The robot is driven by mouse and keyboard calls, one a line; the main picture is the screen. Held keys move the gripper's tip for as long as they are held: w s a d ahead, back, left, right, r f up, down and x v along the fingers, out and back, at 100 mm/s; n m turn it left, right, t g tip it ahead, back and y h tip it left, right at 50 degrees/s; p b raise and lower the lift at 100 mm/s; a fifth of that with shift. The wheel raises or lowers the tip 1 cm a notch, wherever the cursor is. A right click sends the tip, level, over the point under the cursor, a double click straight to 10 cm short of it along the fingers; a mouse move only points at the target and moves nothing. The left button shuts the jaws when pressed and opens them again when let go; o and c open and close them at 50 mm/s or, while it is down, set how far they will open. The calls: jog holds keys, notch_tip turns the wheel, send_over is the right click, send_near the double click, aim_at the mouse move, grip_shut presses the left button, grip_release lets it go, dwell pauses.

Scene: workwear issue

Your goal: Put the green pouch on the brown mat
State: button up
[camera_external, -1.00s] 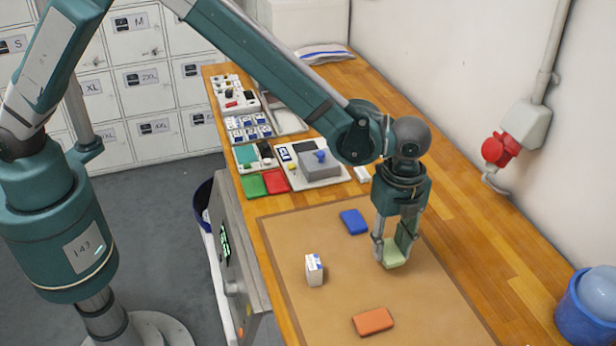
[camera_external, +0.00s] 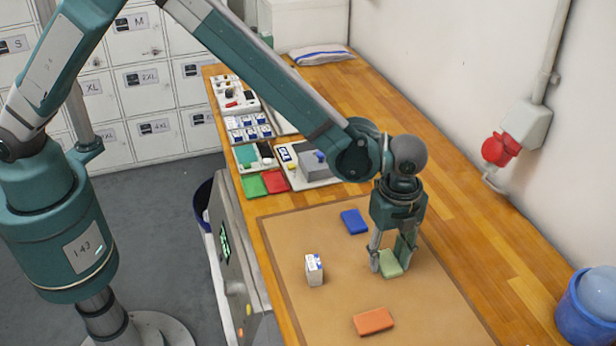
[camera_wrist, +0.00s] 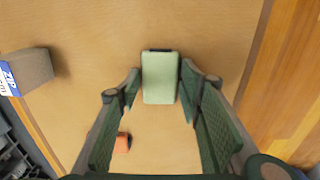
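The green pouch (camera_external: 391,264) is pale green and is at or just above the brown mat (camera_external: 430,310), right of the mat's middle. My gripper (camera_external: 390,257) points down with one finger on each side of the pouch. In the wrist view the pouch (camera_wrist: 160,78) lies straight between the fingertips (camera_wrist: 160,76), which look shut against its long sides. A dark strip shows at its far end. Whether its underside touches the mat is hidden.
On the mat are a blue pouch (camera_external: 354,221), an orange pouch (camera_external: 373,321) and a small white box (camera_external: 314,270). Trays with small items (camera_external: 248,126) line the bench further back. A blue tub (camera_external: 588,312) stands at the right. Bare mat surrounds the green pouch.

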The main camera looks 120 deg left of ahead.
aim_at(385, 263)
jog(key=shift+o, duration=0.8)
jog(key=shift+r, duration=0.25)
notch_tip(385, 263, up, 12)
dwell(0.9)
jog(key=s+d+r+n+t, duration=0.3)
jog(key=s+d+r+n, duration=0.1)
jog(key=s+d+r, duration=1.45)
jog(key=s+d+n+t, duration=0.2)
jog(key=s+d, duration=0.3)
jog(key=s, duration=0.8)
jog(key=s+d+r+n+t, duration=0.1)
jog(key=s+d, duration=0.4)
jog(key=s, duration=0.9)
jog(key=shift+s+d+n+t, duration=0.25)
jog(key=shift+n+t, duration=0.35)
jog(key=shift+n, duration=0.4)
